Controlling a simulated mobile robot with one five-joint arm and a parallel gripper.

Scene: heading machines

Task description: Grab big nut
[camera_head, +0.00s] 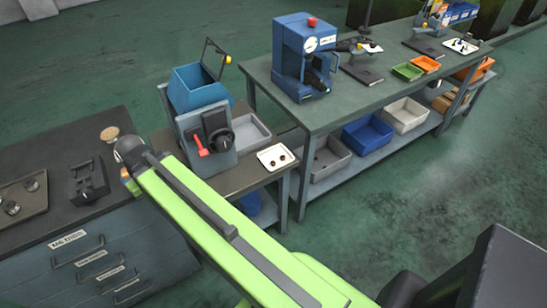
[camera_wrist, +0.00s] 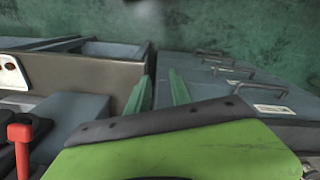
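Two dark, round nut-like parts (camera_head: 12,208) lie on a flat tray (camera_head: 38,203) on the left cabinet top. They look larger than the small dark pieces (camera_head: 275,162) on a white tray (camera_head: 262,157) on the small middle table. I cannot tell for sure which is the big nut. My green arm reaches over the gap between cabinet and table. Its end, with my gripper (camera_head: 130,180), is near the cabinet's right edge, apart from both trays.
A machine with a red lever (camera_head: 201,146) stands on the small table close to my arm; the lever (camera_wrist: 21,140) also shows in the wrist view. A black block (camera_head: 88,184) sits on the cabinet. A blue press (camera_head: 303,58) stands on the long bench (camera_head: 345,110). The right floor is clear.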

